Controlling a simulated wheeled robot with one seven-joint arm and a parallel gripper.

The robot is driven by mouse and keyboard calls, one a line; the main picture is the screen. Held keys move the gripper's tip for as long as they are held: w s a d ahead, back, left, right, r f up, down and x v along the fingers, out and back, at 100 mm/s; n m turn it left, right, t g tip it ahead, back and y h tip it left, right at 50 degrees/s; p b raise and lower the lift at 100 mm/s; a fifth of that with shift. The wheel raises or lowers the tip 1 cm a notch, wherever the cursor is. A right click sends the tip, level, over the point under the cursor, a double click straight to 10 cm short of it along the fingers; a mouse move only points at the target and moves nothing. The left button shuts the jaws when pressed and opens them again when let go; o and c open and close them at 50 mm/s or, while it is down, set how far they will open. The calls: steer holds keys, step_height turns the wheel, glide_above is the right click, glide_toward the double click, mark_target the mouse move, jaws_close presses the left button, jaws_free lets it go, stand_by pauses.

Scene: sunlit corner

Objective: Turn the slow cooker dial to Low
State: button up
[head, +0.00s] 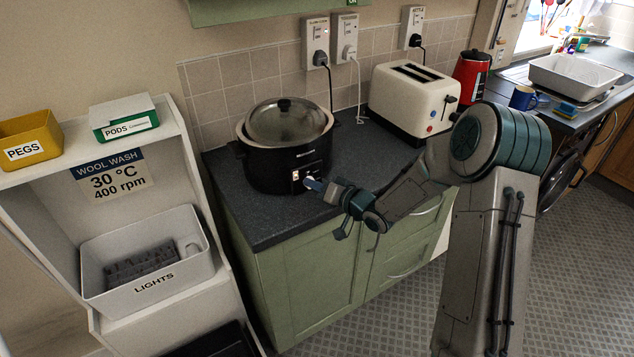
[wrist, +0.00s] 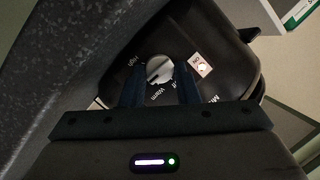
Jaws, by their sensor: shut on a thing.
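The slow cooker (head: 285,160) is black with a glass lid (head: 287,122) and stands on the dark counter near the wall. My gripper (head: 312,184) is at the lower right of its front. In the wrist view, the two dark fingers reach to either side of the pale round dial (wrist: 159,70) and are shut on it. The printed words High and Warm show around the dial, with part of Off beside a finger. I cannot read a Low mark. The dial's pointer direction is not clear to me.
A cream toaster (head: 412,100) stands right of the cooker, behind my arm. A white shelf (head: 190,150) stands left of the counter. Counter (head: 262,222) in front of the cooker is clear.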

steer(key=shift+f, duration=0.1)
stand_by(0.5)
steer(key=o, duration=0.9)
steer(key=shift+o, duration=0.2)
steer(key=b+v, duration=0.1)
steer(key=v, duration=1.3)
steer(key=shift+w, duration=0.1)
